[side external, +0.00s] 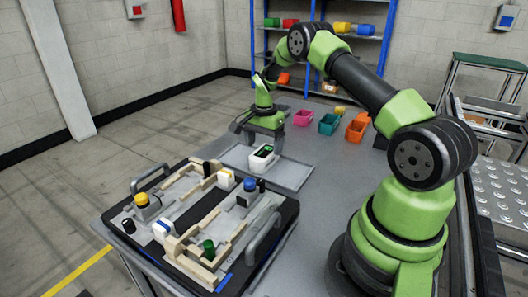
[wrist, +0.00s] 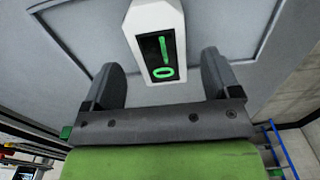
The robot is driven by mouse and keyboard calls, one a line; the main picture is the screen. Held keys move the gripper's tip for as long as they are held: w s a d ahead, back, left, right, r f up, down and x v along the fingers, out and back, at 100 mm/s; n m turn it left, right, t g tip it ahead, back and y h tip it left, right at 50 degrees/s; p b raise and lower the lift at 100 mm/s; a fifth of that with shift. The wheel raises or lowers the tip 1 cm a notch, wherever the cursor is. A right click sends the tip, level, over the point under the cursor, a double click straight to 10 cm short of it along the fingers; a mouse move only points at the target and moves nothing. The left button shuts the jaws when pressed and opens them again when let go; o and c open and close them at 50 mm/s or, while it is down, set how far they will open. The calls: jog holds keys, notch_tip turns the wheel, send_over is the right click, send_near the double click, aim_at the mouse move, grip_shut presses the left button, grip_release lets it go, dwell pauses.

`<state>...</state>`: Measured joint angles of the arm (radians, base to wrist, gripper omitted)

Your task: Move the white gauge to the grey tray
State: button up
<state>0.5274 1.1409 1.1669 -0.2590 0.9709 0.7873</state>
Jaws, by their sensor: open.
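The white gauge (side external: 262,158), with a black face and green marks, stands on the grey tray (side external: 291,174). In the wrist view the gauge (wrist: 157,45) is at top centre, over the flat grey floor of the tray (wrist: 70,35). My gripper (side external: 260,138) is at the gauge, with its jaws open. In the wrist view the two fingers of my gripper (wrist: 160,78) are spread on either side of the gauge's lower end, with gaps showing on both sides.
A black pallet (side external: 287,222) with handles, wooden rails and small coloured-top parts lies left of the tray. Pink (side external: 303,117), teal (side external: 329,124) and orange (side external: 357,127) bins stand behind on the table. Bare table lies right of the tray.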

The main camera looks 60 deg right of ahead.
aim_at(262, 153)
jog(key=s+a+r+n+t, duration=0.15)
jog(key=a+r, duration=0.35)
jog(key=r, duration=0.6)
jog(key=s+a+r+n+t, duration=0.1)
jog(key=a+r+n, duration=0.3)
jog(key=r, duration=0.7)
jog(key=s+a+r+n+t+y, duration=0.1)
jog(key=s+a+r+n+t, duration=0.1)
jog(key=s+a+n, duration=0.2)
jog(key=s+a+r+n+t+y, duration=0.1)
jog(key=s+a+n, duration=0.3)
jog(key=s+a, duration=0.6)
jog(key=shift+s+a+r+t, duration=0.25)
jog(key=shift+s+r+t, duration=0.45)
jog(key=shift+s, duration=1.65)
jog(key=shift+f+n, duration=0.2)
jog(key=shift+n, duration=0.05)
